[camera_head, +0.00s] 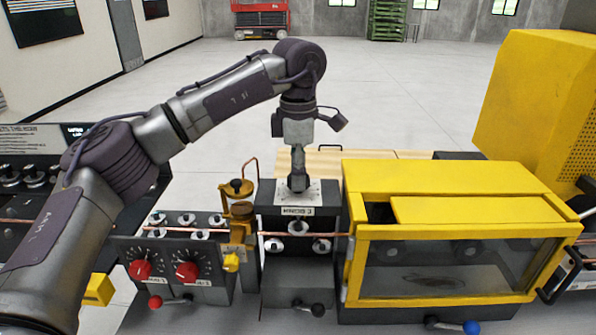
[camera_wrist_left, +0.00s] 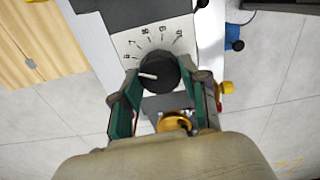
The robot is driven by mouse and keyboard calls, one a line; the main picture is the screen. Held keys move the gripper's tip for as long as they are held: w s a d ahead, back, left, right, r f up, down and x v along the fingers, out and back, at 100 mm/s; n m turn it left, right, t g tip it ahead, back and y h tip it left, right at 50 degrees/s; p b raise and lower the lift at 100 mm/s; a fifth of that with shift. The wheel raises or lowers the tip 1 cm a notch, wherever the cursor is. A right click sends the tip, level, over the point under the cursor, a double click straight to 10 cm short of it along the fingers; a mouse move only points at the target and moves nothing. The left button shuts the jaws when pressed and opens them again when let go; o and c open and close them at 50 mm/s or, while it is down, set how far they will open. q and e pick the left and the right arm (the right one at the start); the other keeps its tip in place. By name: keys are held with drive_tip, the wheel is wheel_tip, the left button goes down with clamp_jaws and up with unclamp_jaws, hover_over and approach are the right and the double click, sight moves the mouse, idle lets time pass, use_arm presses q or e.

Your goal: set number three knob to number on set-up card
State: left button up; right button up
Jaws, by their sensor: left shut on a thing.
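The number three knob (camera_wrist_left: 158,74) is black with a white pointer line, on a white dial plate (camera_wrist_left: 150,42) with numbers around it. The pointer aims left in the left wrist view, towards the low-number side near 6. My left gripper (camera_head: 297,172) points straight down onto the middle dark box (camera_head: 328,222). In the left wrist view its fingers (camera_wrist_left: 166,80) stand on both sides of the knob, shut on it. In the head view the gripper largely hides the knob. My right gripper is not in view. I cannot make out a readable set-up card.
Two red knobs (camera_head: 186,271) sit on the dark box to the left. A copper tube (camera_head: 310,234) runs across the boxes. A yellow-framed guard (camera_head: 460,180) stands close on the right.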

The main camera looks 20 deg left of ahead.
use_arm(q)
drive_tip(key=shift+r, duration=0.1)
idle(0.3)
drive_tip(key=o, duration=1.1)
drive_tip(key=shift+o, duration=0.2)
wheel_tip(320, 180, up, 12)
